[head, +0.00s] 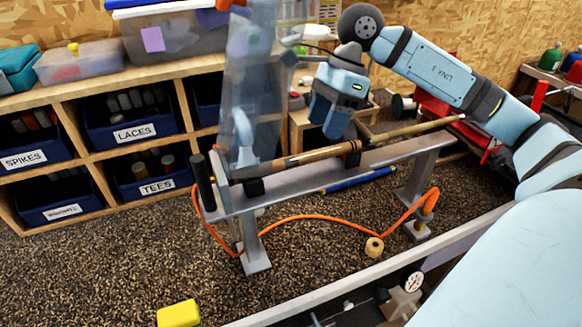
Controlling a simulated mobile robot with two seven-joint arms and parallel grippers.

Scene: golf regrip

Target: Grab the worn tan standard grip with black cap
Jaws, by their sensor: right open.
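A long tan grip (308,155) lies along the top of a grey metal stand (330,173), with a thin shaft running on to the upper right. It rests on dark supports. Its left end lies behind a blurred, see-through shape, so I cannot clearly make out a black cap. My right gripper (335,132) comes in from the upper right and points down just above the right part of the grip. It is open and appears apart from the grip; its fingertips are hard to make out. My left gripper cannot be identified.
The see-through shape (250,80) stands over the stand's left end. A black upright post (204,182) is beside it. A blue rod (358,181) runs below the top; an orange cord (300,218) loops underneath. Labelled bins (132,127) fill the shelf at left. A yellow block (178,313) is in front.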

